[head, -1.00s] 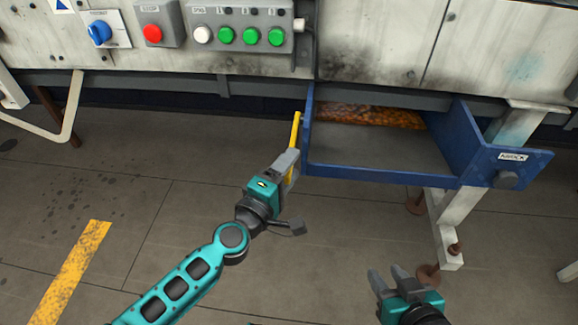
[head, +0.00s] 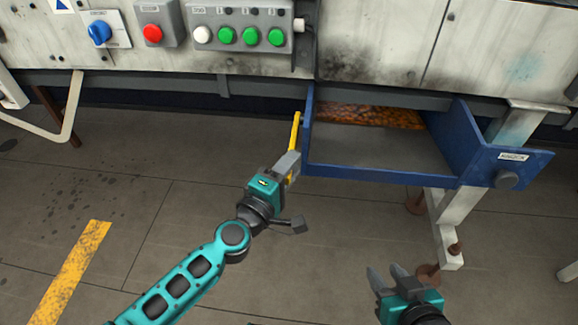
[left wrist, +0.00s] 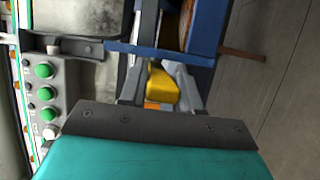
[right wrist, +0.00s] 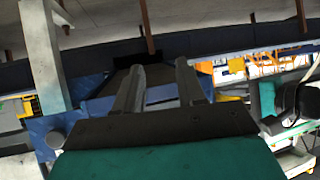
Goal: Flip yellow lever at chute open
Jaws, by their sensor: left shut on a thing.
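The yellow lever (head: 295,133) is on the left side of the blue chute (head: 375,178). In the head view it stands up close along the chute's side wall, its upper end near the chute's back left corner. My left gripper (head: 290,165) is shut on the lever's lower part. In the left wrist view the yellow end of the lever (left wrist: 161,85) lies between the two fingers, which hide its sides. My right gripper (head: 388,275) is open and empty, below and in front of the chute; its spread fingers also show in the right wrist view (right wrist: 158,80).
A control panel (head: 240,25) with one white and several green buttons, a red button (head: 152,34) and a blue knob (head: 99,32) are on the machine front above. A pale support leg (head: 455,215) stands under the chute. Floor left of the chute is clear.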

